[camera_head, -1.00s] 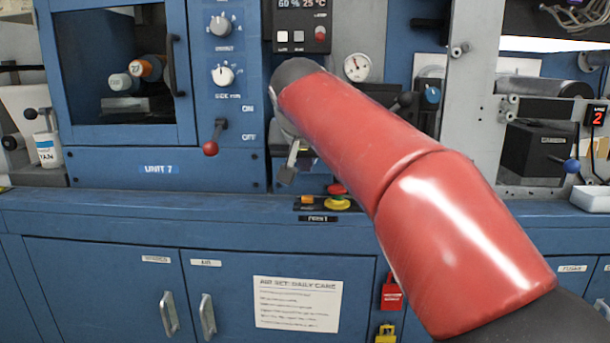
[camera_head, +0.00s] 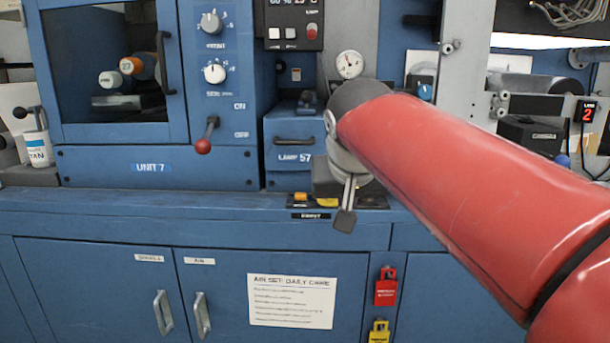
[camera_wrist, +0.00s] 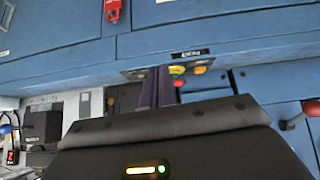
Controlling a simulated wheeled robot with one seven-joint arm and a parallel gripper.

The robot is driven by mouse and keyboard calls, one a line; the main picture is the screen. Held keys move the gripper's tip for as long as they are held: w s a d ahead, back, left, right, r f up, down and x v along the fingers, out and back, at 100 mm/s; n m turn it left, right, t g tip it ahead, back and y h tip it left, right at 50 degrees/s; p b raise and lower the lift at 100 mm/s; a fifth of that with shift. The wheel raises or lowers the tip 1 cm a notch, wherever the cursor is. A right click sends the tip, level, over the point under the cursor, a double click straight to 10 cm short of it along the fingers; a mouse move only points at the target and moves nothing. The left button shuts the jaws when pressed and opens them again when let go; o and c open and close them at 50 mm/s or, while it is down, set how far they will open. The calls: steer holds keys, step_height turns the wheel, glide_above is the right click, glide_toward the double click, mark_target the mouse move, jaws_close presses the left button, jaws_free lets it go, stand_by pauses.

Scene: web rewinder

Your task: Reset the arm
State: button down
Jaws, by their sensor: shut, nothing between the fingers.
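My red arm reaches in from the right in the head view. My gripper (camera_head: 346,212) hangs in front of the machine's ledge, below the drawer marked LAMP 57 (camera_head: 293,146). Its fingers look closed together, with nothing between them. In the wrist view my gripper (camera_wrist: 159,78) points toward the ledge with a red, a yellow and an orange button. The wrist view is upside down. In the head view the yellow button (camera_head: 327,202) shows beside the gripper, partly hidden by it.
The blue cabinet UNIT 7 (camera_head: 152,168) stands at left, with a red-knobbed lever (camera_head: 204,146). A red lock (camera_head: 386,287) and a yellow lock (camera_head: 379,332) hang on the lower front. A white can (camera_head: 38,149) stands at far left. The space before the lower doors is clear.

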steer(key=s+d+f+g, duration=0.1)
steer(key=s+d+f, duration=0.3)
steer(key=s+f, duration=0.6)
steer(key=s+d+f+g, duration=0.1)
steer(key=s+d+f, duration=0.3)
steer(key=s+f, duration=0.6)
steer(key=shift+s+d+f, duration=0.2)
steer(key=shift+d+f, duration=0.2)
steer(key=shift+f, duration=0.3)
